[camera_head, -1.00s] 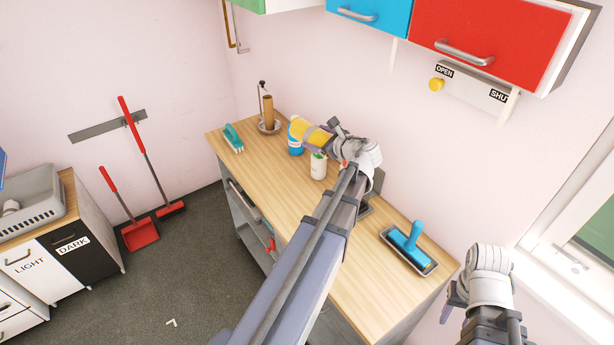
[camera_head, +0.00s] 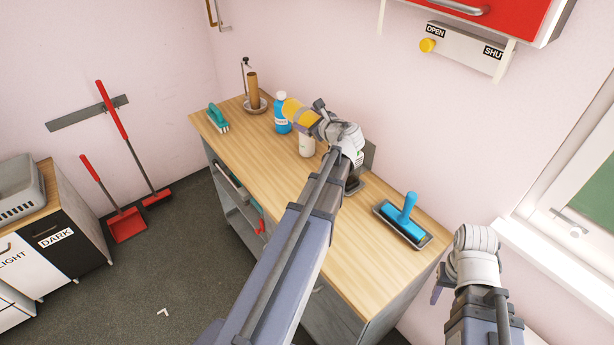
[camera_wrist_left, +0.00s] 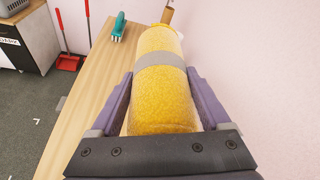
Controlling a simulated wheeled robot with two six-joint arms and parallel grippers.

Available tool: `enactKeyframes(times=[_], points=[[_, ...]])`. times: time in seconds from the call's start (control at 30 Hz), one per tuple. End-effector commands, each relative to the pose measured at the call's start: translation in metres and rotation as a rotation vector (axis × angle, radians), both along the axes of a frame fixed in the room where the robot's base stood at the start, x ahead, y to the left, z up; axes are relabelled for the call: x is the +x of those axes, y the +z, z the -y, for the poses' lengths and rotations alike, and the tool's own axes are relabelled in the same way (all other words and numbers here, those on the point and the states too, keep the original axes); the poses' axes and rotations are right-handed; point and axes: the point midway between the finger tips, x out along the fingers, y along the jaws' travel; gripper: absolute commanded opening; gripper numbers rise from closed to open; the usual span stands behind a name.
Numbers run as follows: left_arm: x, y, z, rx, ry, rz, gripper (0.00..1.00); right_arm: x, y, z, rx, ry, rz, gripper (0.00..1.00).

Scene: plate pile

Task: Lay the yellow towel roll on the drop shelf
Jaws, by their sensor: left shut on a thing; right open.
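The yellow towel roll (camera_head: 296,111), with a grey band around it, is held by my left gripper (camera_head: 311,121) above the back part of the wooden counter. In the left wrist view the roll (camera_wrist_left: 161,100) lies lengthwise between the two purple fingers of my left gripper (camera_wrist_left: 160,108), which are shut on it. Its far end hides part of what is behind. My right gripper (camera_head: 440,280) is at the lower right, beside the counter's right end; it is open, and its fingers are mostly hidden. I cannot pick out the drop shelf for certain.
On the counter (camera_head: 310,215) stand a teal brush (camera_head: 218,117), a paper-roll holder (camera_head: 254,92), a blue bottle (camera_head: 282,115), a white container (camera_head: 306,145) and a blue roller in a tray (camera_head: 405,212).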

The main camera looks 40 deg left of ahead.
Motion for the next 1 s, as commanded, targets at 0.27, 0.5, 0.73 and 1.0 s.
enactKeyframes(times=[0.27,0.5,0.73,1.0], points=[[0.0,-0.06,0.0,0.0,0.0,0.0,0.14,0.0,-0.06,0.0,0.0,-0.001,0.0,0.5],[0.0,-0.103,0.0,0.0,0.0,0.0,0.14,0.0,-0.103,0.0,0.0,-0.001,0.0,0.5],[0.0,-0.143,0.0,0.001,0.0,0.0,0.14,0.0,-0.144,0.0,0.0,-0.001,0.0,0.5],[0.0,-0.161,0.0,0.001,0.0,0.0,0.14,0.0,-0.161,0.0,0.0,0.0,0.0,0.5]])
